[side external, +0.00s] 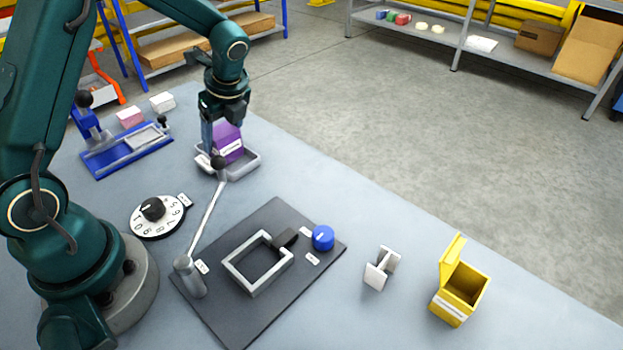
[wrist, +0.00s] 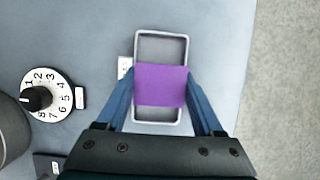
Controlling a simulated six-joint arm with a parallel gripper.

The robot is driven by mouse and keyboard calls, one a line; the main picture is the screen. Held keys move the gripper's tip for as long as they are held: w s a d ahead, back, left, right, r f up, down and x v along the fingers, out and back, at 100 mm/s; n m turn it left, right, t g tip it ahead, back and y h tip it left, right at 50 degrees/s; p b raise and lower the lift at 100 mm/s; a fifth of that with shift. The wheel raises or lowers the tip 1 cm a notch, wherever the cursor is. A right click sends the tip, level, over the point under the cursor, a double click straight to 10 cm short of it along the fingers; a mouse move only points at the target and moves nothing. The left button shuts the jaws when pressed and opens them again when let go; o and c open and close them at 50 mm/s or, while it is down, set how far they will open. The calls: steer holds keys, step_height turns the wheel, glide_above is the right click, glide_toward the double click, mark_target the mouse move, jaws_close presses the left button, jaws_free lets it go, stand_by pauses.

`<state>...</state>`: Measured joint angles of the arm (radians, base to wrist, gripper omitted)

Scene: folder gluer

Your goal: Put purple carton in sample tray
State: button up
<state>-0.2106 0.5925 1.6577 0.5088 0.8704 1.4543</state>
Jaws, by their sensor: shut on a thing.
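The purple carton (side external: 228,143) stands upright between the fingers of my gripper (side external: 222,130), over the sample tray (side external: 246,164). The tray is a shallow grey-white rectangle at the far edge of the table. In the wrist view the carton (wrist: 160,86) covers the middle of the tray (wrist: 161,35), inside its long sides. The blue fingers of my gripper (wrist: 160,95) press on the carton's left and right sides. The carton's lower end looks within or just above the tray; I cannot tell whether it touches the floor.
A lever with a black knob (side external: 218,162) rises just in front of the tray. A numbered dial (side external: 157,213), a blue fixture (side external: 125,150), a dark plate with a frame (side external: 258,263) and an open yellow box (side external: 460,285) stand on the table. The table's right part has free room.

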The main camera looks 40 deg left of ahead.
steer(key=shift+f, duration=0.2)
steer(key=o, duration=1.3)
steer(key=shift+r, duration=0.1)
steer(key=v, duration=1.1)
steer(key=s+d+r+n+t+h, duration=0.1)
steer(key=s+d+n+t+h, duration=0.1)
steer(key=s+d+n, duration=0.3)
steer(key=s+d+r+n+t+h, duration=0.1)
steer(key=s+d+n+t+h, duration=0.1)
steer(key=s+d+n, duration=0.4)
steer(key=shift+s+r+n+t, duration=0.15)
steer(key=shift+s+n+t, duration=1.05)
steer(key=shift+n, duration=2.3)
steer(key=shift+s+g, duration=0.4)
